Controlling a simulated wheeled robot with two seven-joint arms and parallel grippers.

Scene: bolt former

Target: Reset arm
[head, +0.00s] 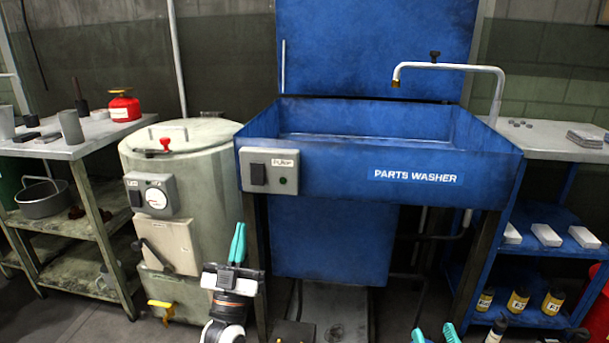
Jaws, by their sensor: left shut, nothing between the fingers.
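My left gripper (239,228) has teal fingers that point up, closed together with nothing between them. It is in front of the gap between the round tank and the blue parts washer, below the washer's pump box. My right gripper (434,330) shows only as two teal fingertips at the bottom edge, set apart with a gap between them. The rest of it is cut off by the frame. No object shows between its fingertips.
The blue parts washer (416,177) with its bent tap (450,67) stands in the middle. A cream tank (200,185) with a gauge is left of it. A left bench (85,147) holds a red canister (124,106). A right shelf holds several bottles (518,299).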

